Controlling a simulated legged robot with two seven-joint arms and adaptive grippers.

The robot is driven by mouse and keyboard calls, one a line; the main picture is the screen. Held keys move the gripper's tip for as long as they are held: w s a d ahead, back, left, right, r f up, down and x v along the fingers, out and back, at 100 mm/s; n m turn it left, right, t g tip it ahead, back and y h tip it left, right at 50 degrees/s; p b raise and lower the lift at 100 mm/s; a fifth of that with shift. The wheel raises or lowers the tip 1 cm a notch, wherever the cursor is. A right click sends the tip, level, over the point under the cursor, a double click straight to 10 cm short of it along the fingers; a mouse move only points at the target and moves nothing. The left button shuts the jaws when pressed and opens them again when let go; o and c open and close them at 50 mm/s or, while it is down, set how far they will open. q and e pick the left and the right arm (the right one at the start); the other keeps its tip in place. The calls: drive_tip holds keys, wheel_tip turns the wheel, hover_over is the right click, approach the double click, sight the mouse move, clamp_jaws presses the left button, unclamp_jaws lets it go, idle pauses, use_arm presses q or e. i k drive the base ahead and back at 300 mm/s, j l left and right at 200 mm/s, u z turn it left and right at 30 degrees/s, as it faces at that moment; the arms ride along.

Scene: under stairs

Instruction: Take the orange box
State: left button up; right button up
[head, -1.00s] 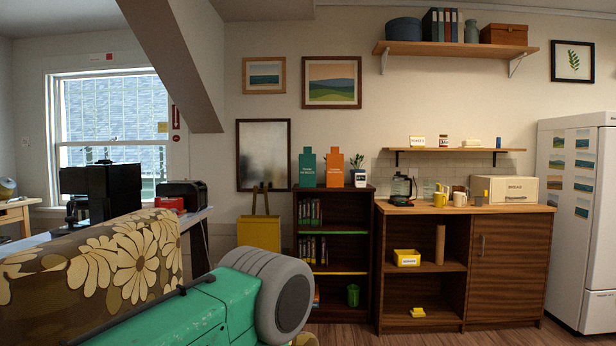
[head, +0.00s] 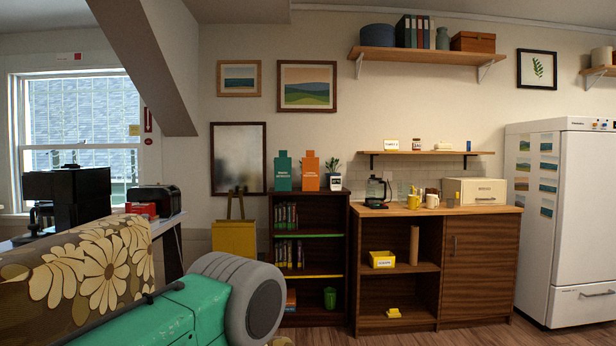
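An orange box (head: 311,173) with a label and a narrower top stands upright on the dark bookcase (head: 308,235), in the middle of the head view. A similar teal box (head: 283,173) stands close to its left, and a small potted plant (head: 335,180) is just to its right. The front of the orange box is unobstructed. Neither of my grippers is in view, so nothing shows near the box.
A green object with a grey wheel (head: 240,297) and a floral-patterned roll (head: 85,265) fill the lower left foreground. A yellow bag (head: 234,238) stands left of the bookcase. A wooden cabinet (head: 478,265) and white fridge (head: 570,220) stand right. Some floor shows below.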

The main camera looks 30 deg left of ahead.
sight(311, 164)
drive_tip(key=i+l, duration=0.5)
drive_tip(key=i+l+u, duration=0.1)
drive_tip(key=i+l, duration=0.4)
drive_tip(key=l, duration=0.15)
drive_tip(key=i+u, duration=0.2)
drive_tip(key=i, duration=1.75)
